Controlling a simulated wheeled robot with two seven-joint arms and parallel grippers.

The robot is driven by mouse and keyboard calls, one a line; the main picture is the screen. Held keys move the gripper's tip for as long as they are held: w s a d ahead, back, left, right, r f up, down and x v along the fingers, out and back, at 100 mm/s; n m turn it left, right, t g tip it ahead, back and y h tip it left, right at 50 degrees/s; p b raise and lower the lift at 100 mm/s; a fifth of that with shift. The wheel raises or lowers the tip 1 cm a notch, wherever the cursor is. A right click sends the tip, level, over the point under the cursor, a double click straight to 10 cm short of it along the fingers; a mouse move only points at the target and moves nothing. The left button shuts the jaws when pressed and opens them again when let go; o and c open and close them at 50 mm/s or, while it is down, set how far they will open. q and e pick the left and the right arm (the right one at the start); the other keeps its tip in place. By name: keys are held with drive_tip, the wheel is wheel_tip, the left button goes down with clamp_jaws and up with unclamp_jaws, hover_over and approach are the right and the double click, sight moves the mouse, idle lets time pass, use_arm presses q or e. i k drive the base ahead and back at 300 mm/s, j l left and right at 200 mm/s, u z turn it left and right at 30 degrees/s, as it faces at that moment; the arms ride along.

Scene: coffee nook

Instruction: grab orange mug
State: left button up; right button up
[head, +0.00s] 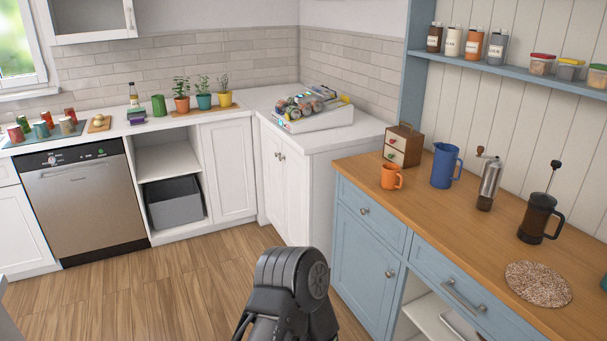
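The orange mug (391,176) stands upright on the wooden counter (450,215), near its left end. Its handle points to the right. It stands in front of a small wooden drawer box and to the left of a blue pitcher, apart from the pitcher. A black link of one of my arms rises at the bottom middle, below and left of the mug and well apart from it. I see no fingertips of either gripper.
The drawer box (403,145), blue pitcher (444,167), coffee grinder (489,184) and French press (538,218) stand along the counter. A round woven mat (538,284) lies nearer the front. The counter in front of the pitcher is clear. Wooden floor (185,280) is open at left.

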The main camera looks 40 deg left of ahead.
sight(389, 173)
drive_tip(key=u, duration=0.75)
drive_tip(key=z, duration=0.3)
drive_tip(key=i+j+z, duration=0.15)
drive_tip(key=z, duration=0.3)
drive_tip(key=i+j+z, duration=0.1)
drive_tip(key=j+z, duration=0.15)
drive_tip(key=z, duration=0.2)
drive_tip(key=j+z, duration=0.25)
drive_tip(key=z, duration=0.2)
drive_tip(key=i+j+z, duration=0.1)
drive_tip(key=j+z, duration=0.2)
drive_tip(key=j, duration=1.5)
drive_tip(key=j+z, duration=0.35)
drive_tip(key=j, duration=1.4)
